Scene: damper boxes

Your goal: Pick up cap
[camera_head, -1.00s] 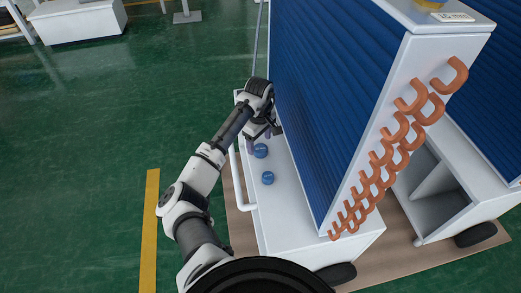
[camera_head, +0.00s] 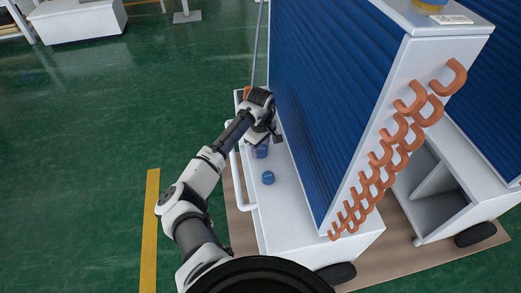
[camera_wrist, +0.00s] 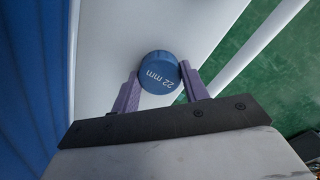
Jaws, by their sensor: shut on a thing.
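A blue cap (camera_wrist: 160,72) marked "22 mm" sits between the purple fingers of my gripper (camera_wrist: 162,90) in the wrist view. The gripper is shut on it, just over the white shelf. In the head view the held cap (camera_head: 262,152) shows at the gripper (camera_head: 261,147), partly hidden by the fingers. Whether it touches the shelf I cannot tell. A second blue cap (camera_head: 268,178) lies on the white shelf (camera_head: 290,225), apart from the gripper and nearer the camera.
The large blue finned panel (camera_head: 330,90) rises close beside the shelf, with copper bends (camera_head: 380,170) on its near end. A white rail (camera_head: 238,175) runs along the shelf's left edge. An orange item (camera_head: 247,92) shows behind my wrist. Green floor at left is clear.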

